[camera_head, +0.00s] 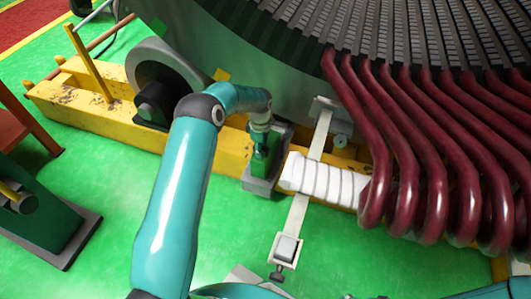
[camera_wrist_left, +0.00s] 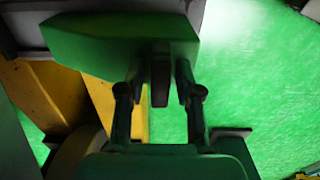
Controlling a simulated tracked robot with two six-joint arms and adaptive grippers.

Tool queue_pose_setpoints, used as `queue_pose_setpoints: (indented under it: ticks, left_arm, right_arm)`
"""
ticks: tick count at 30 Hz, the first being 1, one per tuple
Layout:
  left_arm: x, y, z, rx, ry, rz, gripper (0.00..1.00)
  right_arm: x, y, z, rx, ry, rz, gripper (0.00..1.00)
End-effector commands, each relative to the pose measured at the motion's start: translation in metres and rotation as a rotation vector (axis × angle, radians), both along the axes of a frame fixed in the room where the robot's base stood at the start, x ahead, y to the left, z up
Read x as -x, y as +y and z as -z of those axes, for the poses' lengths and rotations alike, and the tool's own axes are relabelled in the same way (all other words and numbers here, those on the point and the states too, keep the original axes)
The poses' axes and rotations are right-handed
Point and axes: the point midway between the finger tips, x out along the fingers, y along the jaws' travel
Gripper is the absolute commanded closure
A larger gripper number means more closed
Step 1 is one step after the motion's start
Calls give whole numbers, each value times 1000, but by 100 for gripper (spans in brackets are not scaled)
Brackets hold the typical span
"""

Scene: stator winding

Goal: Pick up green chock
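The green chock stands at the middle of the head view, against the yellow beam, and its grey base (camera_head: 258,186) shows below my left gripper (camera_head: 263,150). In the left wrist view the green chock (camera_wrist_left: 95,42) fills the upper left, with a dark upright piece between the gripper's fingers. My left gripper (camera_wrist_left: 160,85) is at the chock, one finger on each side of that piece. Gaps show between fingers and piece, so it looks open. Part of the chock is hidden behind the gripper in the head view. My right gripper is not in view.
The yellow beam (camera_head: 75,108) runs behind the chock under the large grey stator (camera_head: 255,62). Dark red coils (camera_head: 415,150) and a white-wrapped coil end (camera_head: 322,180) lie close on the right. Another green block (camera_head: 38,215) stands at left. Green floor (camera_head: 110,170) is clear between.

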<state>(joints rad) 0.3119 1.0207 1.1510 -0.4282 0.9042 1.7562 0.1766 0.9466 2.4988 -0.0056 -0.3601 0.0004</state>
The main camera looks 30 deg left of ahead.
Motion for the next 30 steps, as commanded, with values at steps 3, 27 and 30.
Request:
queue_pose_setpoints:
  ticks: [3,27,30]
  left_arm:
    - [0,0,0,0,0,0,90]
    - [-2,0,-43,-1,-6,1,100]
    - [-2,0,-68,-2,-7,1,100]
  right_arm:
    - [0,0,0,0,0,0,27]
    - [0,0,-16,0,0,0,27]
    - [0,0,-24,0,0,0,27]
